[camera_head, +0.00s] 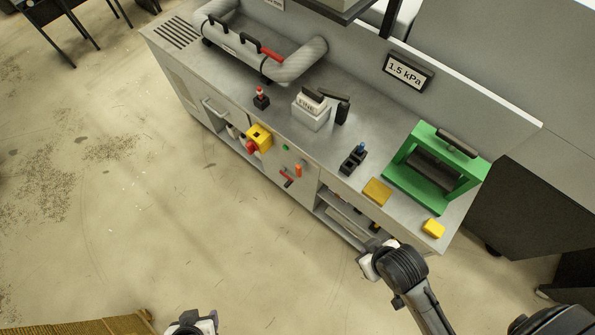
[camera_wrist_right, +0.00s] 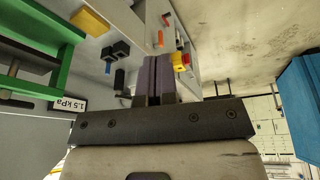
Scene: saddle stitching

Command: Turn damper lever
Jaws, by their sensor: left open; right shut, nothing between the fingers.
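A red lever (camera_head: 271,54) sits on the silver duct pipe (camera_head: 300,63) at the back left of the grey bench. Another red lever (camera_head: 287,179) is on the bench's front panel, beside an orange knob (camera_head: 298,170). No label shows which is the damper lever. My left gripper (camera_head: 198,318) is open at the bottom edge, well in front of the bench and partly cut off. My right gripper (camera_head: 370,262) is near the bench's front right side, apart from both levers. In the right wrist view its fingers (camera_wrist_right: 155,78) are shut and empty.
A green frame press (camera_head: 398,165), a yellow block (camera_head: 433,228) and a small white box (camera_head: 310,112) stand on top. A display (camera_head: 407,72) reads 1.5 kPa. The floor (camera_head: 150,220) in front is clear.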

